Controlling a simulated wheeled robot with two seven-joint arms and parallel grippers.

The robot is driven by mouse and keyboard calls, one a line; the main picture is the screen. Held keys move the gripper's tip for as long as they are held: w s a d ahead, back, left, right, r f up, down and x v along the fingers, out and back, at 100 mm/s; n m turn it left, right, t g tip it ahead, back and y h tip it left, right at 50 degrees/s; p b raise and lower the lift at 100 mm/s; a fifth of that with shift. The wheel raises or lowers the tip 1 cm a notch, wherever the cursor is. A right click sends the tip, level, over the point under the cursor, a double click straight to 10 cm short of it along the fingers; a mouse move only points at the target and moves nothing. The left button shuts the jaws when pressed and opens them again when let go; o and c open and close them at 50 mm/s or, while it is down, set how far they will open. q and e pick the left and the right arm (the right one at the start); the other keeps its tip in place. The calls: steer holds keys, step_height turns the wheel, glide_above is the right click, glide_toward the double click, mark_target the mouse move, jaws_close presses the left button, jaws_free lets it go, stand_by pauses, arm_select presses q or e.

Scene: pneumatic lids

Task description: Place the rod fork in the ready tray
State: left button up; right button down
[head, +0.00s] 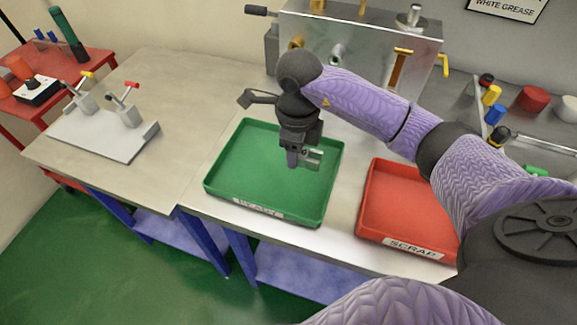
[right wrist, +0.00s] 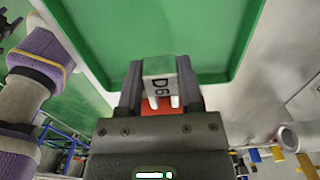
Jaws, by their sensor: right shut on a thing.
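The rod fork (head: 313,158) is a small grey metal piece with two prongs. In the right wrist view the rod fork (right wrist: 158,84) shows a pale face with dark marking and sits between both fingers. My right gripper (head: 297,155) is shut on it, pointing down over the right part of the green ready tray (head: 240,170). The fork appears to hang above the tray floor; the exact gap is hard to tell. The tray's floor looks empty, and its label faces the front edge. My left gripper is not in view.
A red scrap tray (head: 395,205) stands right of the ready tray. A metal fixture block (head: 360,45) with valves and handles stands behind. A grey plate with clamps (head: 105,135) is at the left. Loose caps and parts lie at the far right. The bench left of the tray is clear.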

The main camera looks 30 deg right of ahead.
mark_target(295, 174)
step_height(295, 174, down, 5)
steer(key=shift+r+b, duration=0.2)
steer(key=shift+b, duration=0.25)
steer(key=shift+f, duration=0.25)
steer(key=shift+c, duration=1.2)
jaws_free()
steer(key=shift+r, duration=0.35)
step_height(295, 174, up, 11)
steer(key=p, duration=0.2)
steer(key=shift+r+p, duration=0.15)
steer(key=shift+p, duration=0.2)
steer(key=shift+r, duration=0.2)
